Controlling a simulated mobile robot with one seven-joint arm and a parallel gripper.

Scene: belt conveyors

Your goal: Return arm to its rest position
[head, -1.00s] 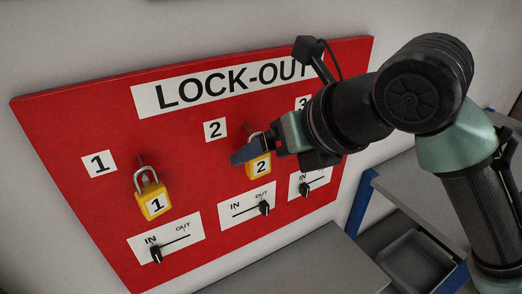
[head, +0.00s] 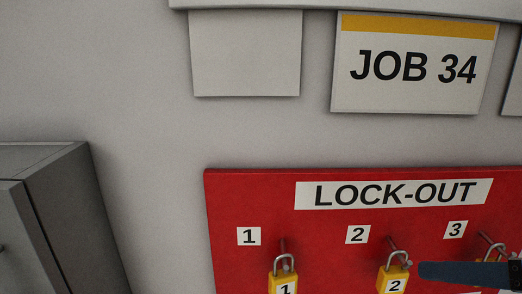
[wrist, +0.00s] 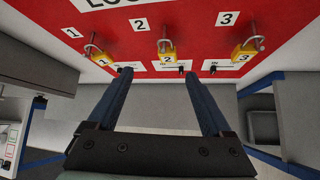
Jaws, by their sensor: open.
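My gripper (wrist: 157,76) is open and empty, with two dark blue fingers apart in the wrist view. In the head view only a blue finger (head: 465,274) shows at the lower right edge. The red lock-out board (head: 245,205) is on the wall. Yellow padlock 1 (head: 284,284) and padlock 2 (head: 394,279) hang on their pegs. Padlock 3 (wrist: 244,51) hangs at the right in the wrist view; the finger partly hides it in the head view. The fingertips appear below padlock 2 in the wrist view. The rest of my arm is out of view.
A grey cabinet (head: 55,230) stands left of the board. A JOB 34 sign (head: 415,65) and a blank panel (head: 245,52) are above it.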

